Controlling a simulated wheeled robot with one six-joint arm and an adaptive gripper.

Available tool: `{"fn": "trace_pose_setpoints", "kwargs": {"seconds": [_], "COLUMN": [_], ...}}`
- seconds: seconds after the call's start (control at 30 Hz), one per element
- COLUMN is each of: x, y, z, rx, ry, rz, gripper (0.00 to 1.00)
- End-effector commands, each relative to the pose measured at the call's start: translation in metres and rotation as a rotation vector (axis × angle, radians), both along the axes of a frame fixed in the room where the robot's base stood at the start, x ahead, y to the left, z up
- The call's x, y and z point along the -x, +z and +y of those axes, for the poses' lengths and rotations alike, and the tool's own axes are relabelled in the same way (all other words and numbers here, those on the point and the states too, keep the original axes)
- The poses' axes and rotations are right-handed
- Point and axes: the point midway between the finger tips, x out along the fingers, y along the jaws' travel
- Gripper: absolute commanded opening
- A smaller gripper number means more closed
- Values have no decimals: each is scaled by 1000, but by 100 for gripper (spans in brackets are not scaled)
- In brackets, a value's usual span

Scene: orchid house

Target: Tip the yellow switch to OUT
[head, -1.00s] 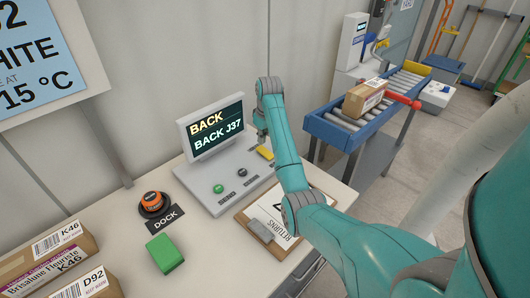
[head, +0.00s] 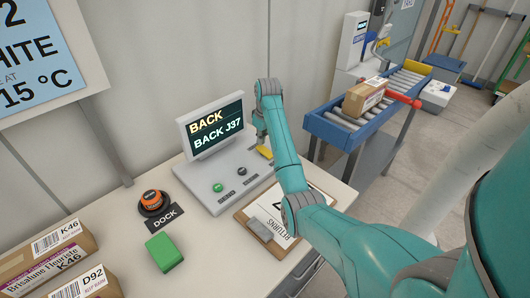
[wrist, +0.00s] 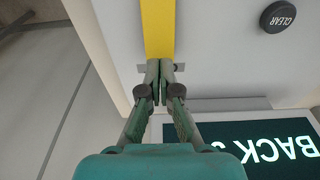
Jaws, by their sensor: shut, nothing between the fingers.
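The yellow switch (head: 264,152) is on the right part of the grey console (head: 228,186), below and to the right of its screen. It also shows in the wrist view as a yellow bar (wrist: 158,28). My gripper (wrist: 159,66) is shut and empty, its fingertips at the near end of the yellow bar; I cannot tell for certain whether they touch it. In the head view my gripper (head: 261,143) hangs just above and behind the switch and partly hides it. The switch's markings are not readable. The screen (head: 217,126) reads BACK and BACK J37.
A clipboard (head: 275,222), an orange knob (head: 153,200), a green block (head: 164,252) and boxes lie on the bench. A roller conveyor (head: 345,118) stands right.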

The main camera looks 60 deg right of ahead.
Motion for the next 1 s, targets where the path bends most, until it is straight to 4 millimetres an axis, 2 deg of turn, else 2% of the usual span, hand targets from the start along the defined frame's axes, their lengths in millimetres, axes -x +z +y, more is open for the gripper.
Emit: {"fn": "trace_pose_setpoints", "kwargs": {"seconds": [1.0], "x": [0], "y": [-6], "z": [0], "rx": [0], "ry": [0], "rz": [0], "gripper": [0]}}
